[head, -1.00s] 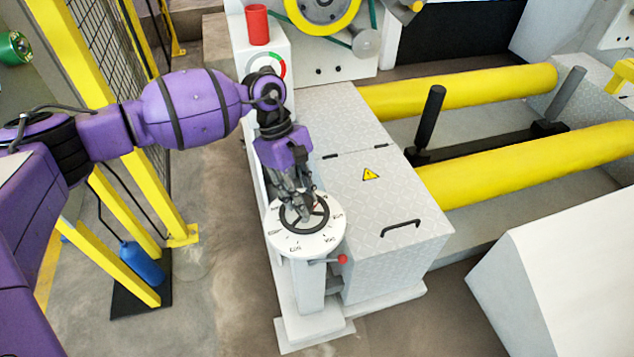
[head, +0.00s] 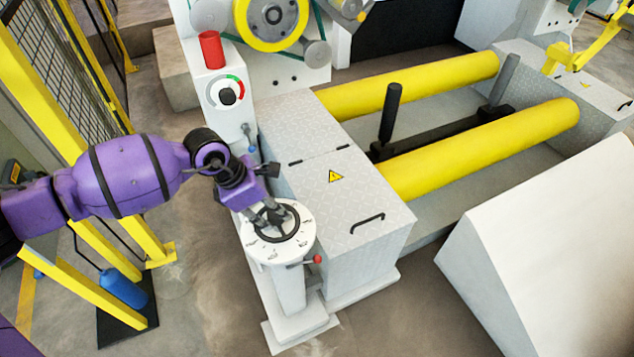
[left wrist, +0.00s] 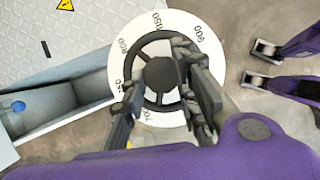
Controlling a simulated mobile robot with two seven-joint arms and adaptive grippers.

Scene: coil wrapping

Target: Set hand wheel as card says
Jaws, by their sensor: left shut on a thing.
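The black spoked hand wheel (head: 294,231) sits on a round white dial (head: 250,245) on a grey pedestal. My left gripper (head: 268,217) comes in from the left and is shut on the hand wheel. In the left wrist view its fingers lie on either side of the wheel's hub (left wrist: 160,73). The dial in that view (left wrist: 200,27) carries printed numbers, among them 800, 850 and 900. The wheel's pointer cannot be made out. No card can be made out. My right gripper is not seen.
A chequered metal box (head: 345,205) with a handle stands right of the pedestal. A red-knobbed lever (head: 317,260) sticks out below the dial. Yellow guard posts (head: 90,275) stand left.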

